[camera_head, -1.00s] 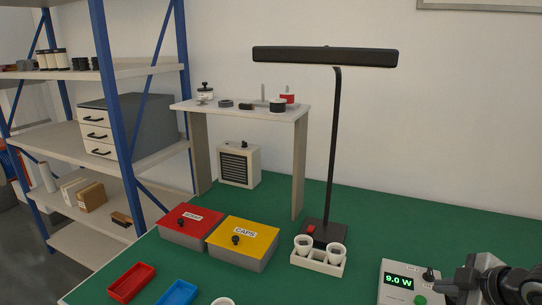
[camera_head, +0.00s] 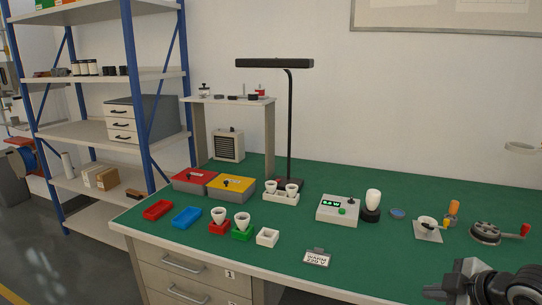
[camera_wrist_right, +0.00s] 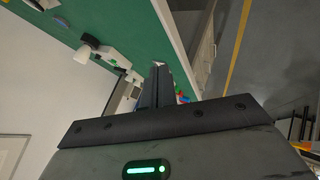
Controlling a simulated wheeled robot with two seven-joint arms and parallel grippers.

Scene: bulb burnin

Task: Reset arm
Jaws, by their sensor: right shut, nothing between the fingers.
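My right gripper (camera_head: 434,292) shows at the lower right of the head view, in front of the bench's front edge. It is shut and empty, apart from everything on the bench. In the right wrist view its dark fingers (camera_wrist_right: 157,88) are together, with the green bench top and the floor beyond them. My left gripper is in neither view. A white bulb (camera_head: 373,197) stands upright in a black base, just right of the meter box (camera_head: 338,210) with its lit green display.
Two white cups stand in a red holder (camera_head: 219,229) and a green holder (camera_head: 241,234). A white holder (camera_head: 267,238) and a label card (camera_head: 317,258) lie near the front edge. A crank device (camera_head: 486,233) is at the right. A black lamp (camera_head: 289,130) rises behind.

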